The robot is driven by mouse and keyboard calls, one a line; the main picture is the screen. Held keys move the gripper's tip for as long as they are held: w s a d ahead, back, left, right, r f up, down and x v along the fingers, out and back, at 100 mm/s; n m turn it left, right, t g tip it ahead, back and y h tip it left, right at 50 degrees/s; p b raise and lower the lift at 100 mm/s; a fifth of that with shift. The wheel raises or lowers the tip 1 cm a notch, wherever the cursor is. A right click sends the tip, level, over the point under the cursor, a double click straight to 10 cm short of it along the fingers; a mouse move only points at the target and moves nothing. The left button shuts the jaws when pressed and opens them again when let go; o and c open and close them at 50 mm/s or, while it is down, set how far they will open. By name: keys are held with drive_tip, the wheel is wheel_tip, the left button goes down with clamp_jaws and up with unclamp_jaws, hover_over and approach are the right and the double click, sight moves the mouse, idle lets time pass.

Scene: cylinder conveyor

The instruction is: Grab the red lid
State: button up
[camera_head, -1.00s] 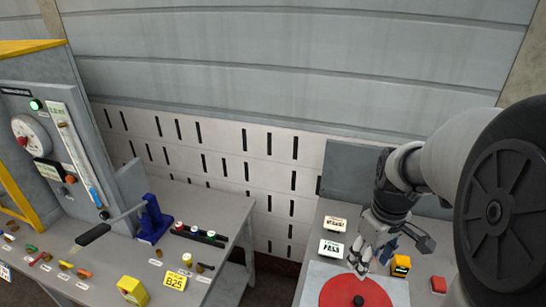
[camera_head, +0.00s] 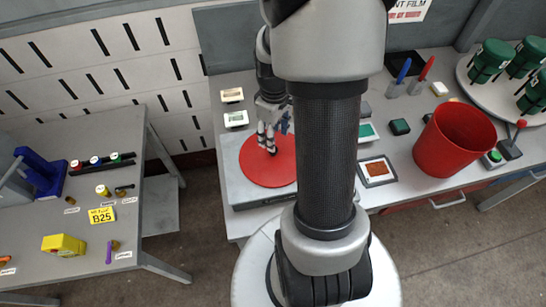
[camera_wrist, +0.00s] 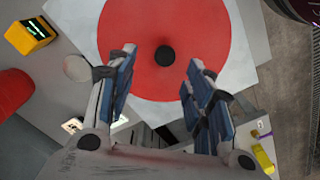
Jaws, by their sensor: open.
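The red lid (camera_head: 262,172) is a flat round disc lying on a grey box (camera_head: 238,190) on the right-hand table. In the head view my arm covers its right side. In the wrist view the red lid (camera_wrist: 203,77) fills the upper middle, with a small black knob (camera_wrist: 165,56) at its centre. My gripper (camera_head: 268,142) is above the lid in the head view. In the wrist view my gripper (camera_wrist: 162,68) is open and empty, its two blue-padded fingers apart, with the knob showing between and beyond them. I cannot tell the exact height above the knob.
A red bin (camera_head: 452,140) stands on the right of the table. Green canisters (camera_head: 491,60) stand on a round tray (camera_head: 480,95) beyond it. Two small labelled blocks (camera_head: 234,107) lie behind the box. A left table (camera_head: 150,205) stands apart across a gap.

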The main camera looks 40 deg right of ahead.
drive_tip(key=f, duration=0.1)
drive_tip(key=f+b, duration=0.1)
drive_tip(key=f, duration=0.3)
drive_tip(key=shift+s+a+b, duration=0.2)
drive_tip(key=shift+a+b, duration=0.1)
drive_tip(key=shift+b, duration=0.1)
drive_tip(key=shift+f, duration=0.35)
drive_tip(key=shift+c, duration=0.4)
clamp_jaws()
